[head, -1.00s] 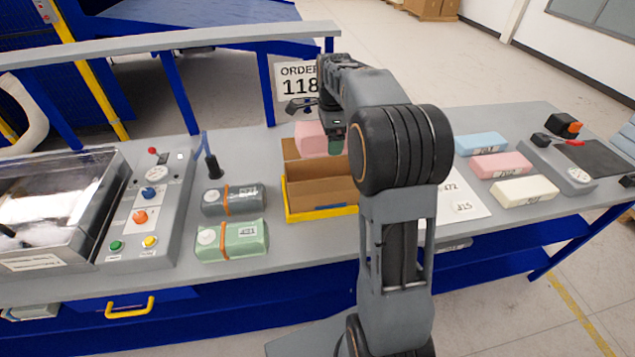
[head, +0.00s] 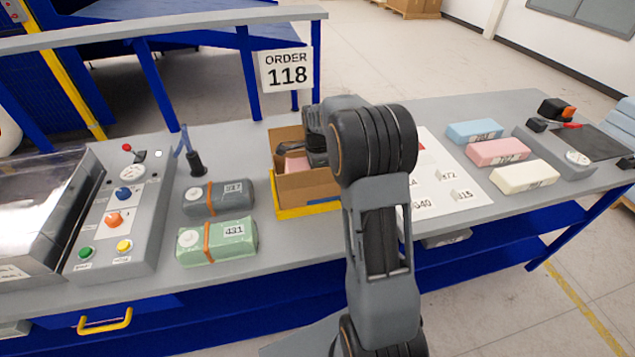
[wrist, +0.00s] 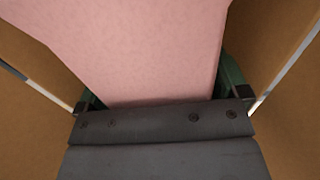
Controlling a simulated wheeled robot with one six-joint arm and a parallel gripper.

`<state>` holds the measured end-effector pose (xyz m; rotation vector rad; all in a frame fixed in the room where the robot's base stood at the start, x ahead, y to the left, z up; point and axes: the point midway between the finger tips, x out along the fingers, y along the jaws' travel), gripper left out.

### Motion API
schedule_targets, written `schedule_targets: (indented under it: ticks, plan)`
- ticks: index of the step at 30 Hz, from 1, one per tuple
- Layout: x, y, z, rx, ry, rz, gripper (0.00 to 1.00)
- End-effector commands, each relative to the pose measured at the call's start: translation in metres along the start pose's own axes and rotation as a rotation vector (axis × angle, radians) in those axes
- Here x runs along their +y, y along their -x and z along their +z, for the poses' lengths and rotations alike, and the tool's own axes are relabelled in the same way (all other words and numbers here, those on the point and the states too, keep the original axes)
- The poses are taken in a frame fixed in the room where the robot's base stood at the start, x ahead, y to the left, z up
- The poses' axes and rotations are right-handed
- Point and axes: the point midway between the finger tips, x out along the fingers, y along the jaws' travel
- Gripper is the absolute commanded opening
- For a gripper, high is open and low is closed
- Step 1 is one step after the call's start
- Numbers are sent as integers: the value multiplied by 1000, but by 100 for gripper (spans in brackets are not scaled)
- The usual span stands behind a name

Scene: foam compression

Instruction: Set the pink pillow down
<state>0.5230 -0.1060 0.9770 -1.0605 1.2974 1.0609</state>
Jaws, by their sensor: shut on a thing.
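The pink pillow (wrist: 150,55) fills the upper middle of the wrist view, between the two green-edged fingers of my gripper (wrist: 165,95), which is shut on it. Brown cardboard walls show on both sides of it. In the head view, part of the pink pillow (head: 296,164) shows inside the open cardboard box (head: 308,187), with my gripper lowered into the box above it. My arm hides much of the box's right side, and I cannot tell whether the pillow touches the box's floor.
A dark grey pack (head: 228,198) and a green pack (head: 225,243) lie left of the box. Blue (head: 474,132), pink (head: 497,152) and cream (head: 524,175) blocks lie to the right. An "ORDER 118" sign (head: 286,71) stands behind. A button panel (head: 120,215) is further left.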

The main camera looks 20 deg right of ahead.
Motion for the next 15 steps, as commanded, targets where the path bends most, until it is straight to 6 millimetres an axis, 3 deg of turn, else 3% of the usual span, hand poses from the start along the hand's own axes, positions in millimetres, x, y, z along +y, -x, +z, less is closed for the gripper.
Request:
schedule_targets:
  ticks: [15]
  plan:
    - [0,-44,0,0,0,0,71]
